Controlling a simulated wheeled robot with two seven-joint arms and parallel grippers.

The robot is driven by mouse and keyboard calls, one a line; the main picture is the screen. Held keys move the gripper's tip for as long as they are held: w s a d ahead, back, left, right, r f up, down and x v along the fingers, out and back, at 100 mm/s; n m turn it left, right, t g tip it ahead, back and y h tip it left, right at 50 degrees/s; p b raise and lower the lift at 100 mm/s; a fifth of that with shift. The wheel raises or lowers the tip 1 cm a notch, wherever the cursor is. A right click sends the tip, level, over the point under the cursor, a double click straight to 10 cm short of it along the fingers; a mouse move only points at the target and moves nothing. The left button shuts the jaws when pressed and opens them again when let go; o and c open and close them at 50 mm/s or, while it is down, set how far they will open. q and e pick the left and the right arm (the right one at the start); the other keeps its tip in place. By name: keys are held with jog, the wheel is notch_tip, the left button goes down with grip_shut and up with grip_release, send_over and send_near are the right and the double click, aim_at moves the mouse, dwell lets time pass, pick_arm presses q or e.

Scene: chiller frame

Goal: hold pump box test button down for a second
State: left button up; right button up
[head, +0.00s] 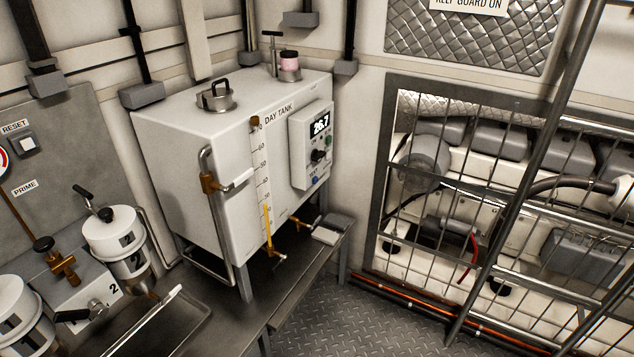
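The pump box (298,152) is a pale box on the right part of the white day tank's (205,135) front. It has a lit display (321,125) reading 26.7. Below the display are a black knob (317,156) and small green lights or buttons at its right. A small blue button (315,181) sits near the bottom, under a tiny label that seems to read TEST. Nothing touches or covers the box face. Neither of my grippers is in view.
A barred guard (384,170) covers machinery at right. White filter canisters (113,233) stand at left. The metal floor (400,318) is clear.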

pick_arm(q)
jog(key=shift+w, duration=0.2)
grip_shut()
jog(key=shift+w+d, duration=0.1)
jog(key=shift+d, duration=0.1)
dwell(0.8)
